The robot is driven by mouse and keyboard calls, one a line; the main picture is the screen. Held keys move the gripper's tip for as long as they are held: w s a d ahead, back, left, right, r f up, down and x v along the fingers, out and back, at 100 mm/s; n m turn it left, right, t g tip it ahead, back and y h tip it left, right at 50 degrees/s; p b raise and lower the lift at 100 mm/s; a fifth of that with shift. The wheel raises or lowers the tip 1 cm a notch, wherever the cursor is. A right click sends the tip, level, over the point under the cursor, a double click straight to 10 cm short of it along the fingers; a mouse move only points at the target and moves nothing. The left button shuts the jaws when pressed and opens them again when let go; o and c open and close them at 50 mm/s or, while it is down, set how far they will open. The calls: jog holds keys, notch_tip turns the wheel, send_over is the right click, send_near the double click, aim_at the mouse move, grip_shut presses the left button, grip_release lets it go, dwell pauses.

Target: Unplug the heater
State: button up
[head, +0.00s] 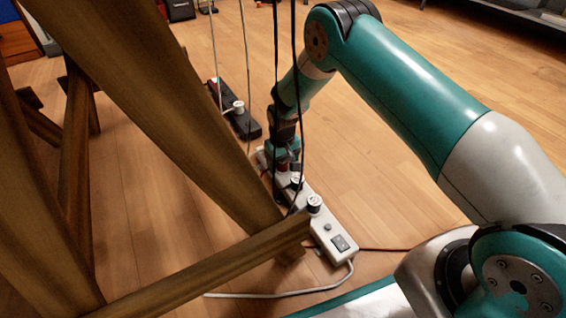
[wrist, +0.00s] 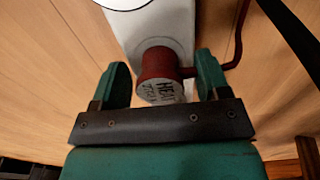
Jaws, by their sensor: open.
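The heater plug (wrist: 156,64) is a red plug with a round pale cap whose visible lettering starts with "HEA". It sits in a white power strip (wrist: 178,28), and a red cord leaves it to the right in the wrist view. In the head view the white power strip (head: 322,227) lies on the floor, with my gripper (head: 282,160) over its far end. In the wrist view my gripper (wrist: 162,72) is open, with one green finger on each side of the red plug. Whether the fingers touch it is unclear.
White-capped plugs (head: 314,203) sit nearer on the strip, by a switch (head: 340,243). A wooden frame (head: 170,110) stands close at left. Dark cables (head: 295,90) hang near my arm. A dark power strip (head: 243,122) lies behind. Floor at right is clear.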

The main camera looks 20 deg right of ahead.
dwell(0.8)
jog(key=c, duration=1.2)
jog(key=shift+r+p, duration=3)
jog(key=shift+p, duration=0.15)
